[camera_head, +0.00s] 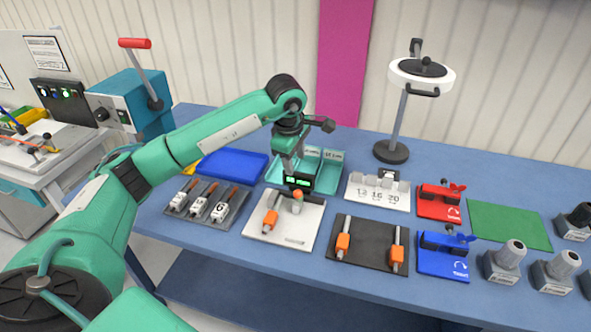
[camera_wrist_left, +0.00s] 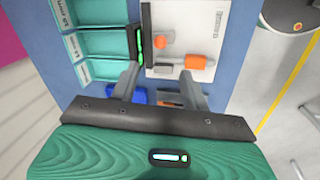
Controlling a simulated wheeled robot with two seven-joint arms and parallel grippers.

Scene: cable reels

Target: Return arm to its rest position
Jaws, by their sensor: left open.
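My left arm (camera_head: 210,143) comes in from the left and reaches over the blue table. My left gripper (camera_head: 291,165) points down near the teal bin tray (camera_head: 333,172) and the white board (camera_head: 300,224). In the left wrist view its two fingers (camera_wrist_left: 158,87) are apart with nothing held between them. Below them show the white board with an orange-handled tool (camera_wrist_left: 200,62) and the teal compartments (camera_wrist_left: 100,45). Exact height above the table is hard to tell. My right gripper is not in view.
A blue tray (camera_head: 232,165) and a grey mat with several white-tagged tools (camera_head: 205,205) lie left. A dark board (camera_head: 368,250), red fixture (camera_head: 440,205), blue fixture (camera_head: 443,258) and green mat (camera_head: 508,224) lie right. A ring lamp (camera_head: 421,75) stands behind.

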